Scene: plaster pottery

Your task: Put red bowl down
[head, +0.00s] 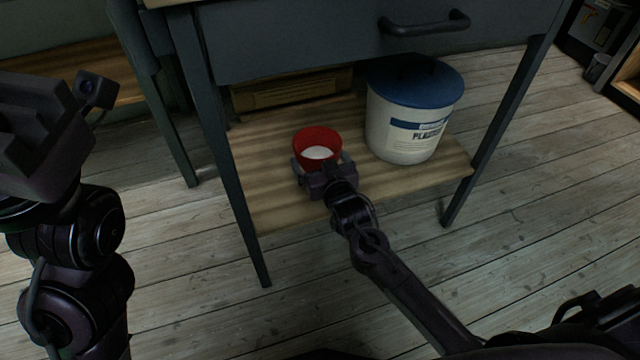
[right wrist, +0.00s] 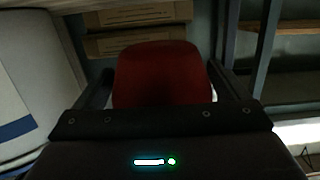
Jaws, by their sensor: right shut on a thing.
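The red bowl (head: 318,139) has white material inside and sits upright at the lower wooden shelf (head: 270,200) of the grey table. My right gripper (head: 319,168) is shut on the bowl, its fingers on either side. In the right wrist view the bowl (right wrist: 162,75) fills the space between the fingers of the gripper (right wrist: 162,92). I cannot tell whether the bowl's base touches the shelf. My left gripper (head: 45,120) is raised at the left edge of the head view, away from the bowl; its fingertips are not clear.
A white plaster bucket (head: 402,125) with a blue lid (head: 415,80) stands on the shelf to the right of the bowl. Cardboard boxes (head: 290,92) lie behind. Table legs (head: 225,170) and the drawer (head: 300,40) bound the space. The shelf's front left is bare.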

